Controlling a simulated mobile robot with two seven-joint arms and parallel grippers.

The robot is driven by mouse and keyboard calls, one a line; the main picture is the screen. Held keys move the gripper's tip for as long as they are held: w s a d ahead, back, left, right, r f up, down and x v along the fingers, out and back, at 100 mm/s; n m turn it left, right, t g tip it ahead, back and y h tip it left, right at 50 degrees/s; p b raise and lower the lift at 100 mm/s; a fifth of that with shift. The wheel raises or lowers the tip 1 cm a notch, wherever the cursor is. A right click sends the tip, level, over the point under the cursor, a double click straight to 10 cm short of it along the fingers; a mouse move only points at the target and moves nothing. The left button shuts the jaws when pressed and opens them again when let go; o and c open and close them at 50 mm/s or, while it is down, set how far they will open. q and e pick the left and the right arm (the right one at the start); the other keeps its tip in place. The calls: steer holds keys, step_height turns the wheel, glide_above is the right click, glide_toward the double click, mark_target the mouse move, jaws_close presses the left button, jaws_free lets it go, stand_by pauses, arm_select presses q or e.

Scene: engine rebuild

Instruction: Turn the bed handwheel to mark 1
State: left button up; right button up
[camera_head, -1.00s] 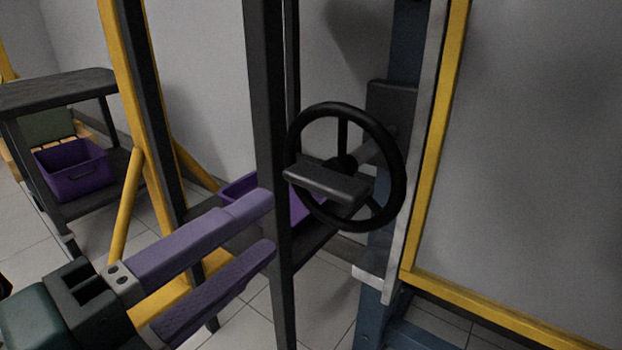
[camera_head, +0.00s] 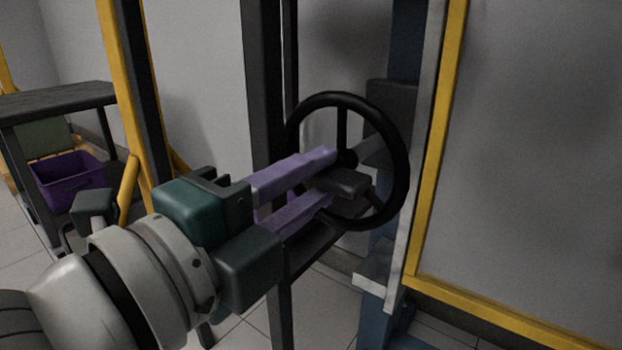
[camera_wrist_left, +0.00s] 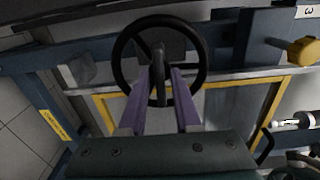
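The bed handwheel (camera_head: 402,160) is a black ring with spokes and a dark hub, on a shaft at the blue column. A dark flat grip block (camera_head: 345,181) sits at its front. My left gripper (camera_head: 333,178) reaches in from the left, its two purple fingers above and below the block. The fingers look apart, with the block between them; firm contact cannot be made out. In the left wrist view the wheel (camera_wrist_left: 201,60) stands ahead, with the fingertips (camera_wrist_left: 163,72) either side of a dark bar. No mark 1 is readable. My right gripper is not in view.
A dark upright post (camera_head: 262,80) stands just left of the wheel. A yellow-edged panel (camera_head: 530,150) is to the right. A purple bin (camera_head: 68,182) sits on a dark rack at the far left. The wrist view shows a yellow knob (camera_wrist_left: 303,51) at upper right.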

arm_select(q)
jaws_close()
stand_by(0.4)
